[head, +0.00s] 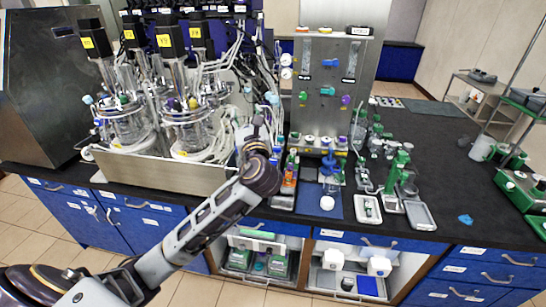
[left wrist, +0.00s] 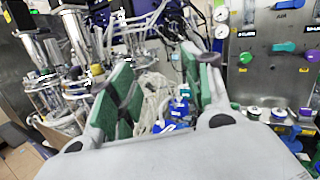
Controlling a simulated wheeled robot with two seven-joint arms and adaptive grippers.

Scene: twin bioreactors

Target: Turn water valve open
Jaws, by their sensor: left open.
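I cannot tell which fitting is the water valve. Small blue fittings (left wrist: 180,100) show between my left fingers in the left wrist view, among pale tubing (left wrist: 152,92). A steel panel (head: 318,115) stands right of my left gripper in the head view. It carries a blue knob (head: 327,91), a green knob (head: 303,96) and a purple knob (head: 346,100). The blue knob also shows in the left wrist view (left wrist: 284,47). My left gripper (head: 258,122) reaches over the bench towards the tubing. Its green-padded fingers (left wrist: 158,62) are apart, with nothing visibly held. My right gripper is not in view.
Glass bioreactor vessels (head: 190,125) stand left of my left gripper behind a steel tray wall (head: 160,172). Small bottles, green stands (head: 397,165) and a blue mat (head: 312,203) lie to the right. The black bench (head: 440,150) has free room farther right.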

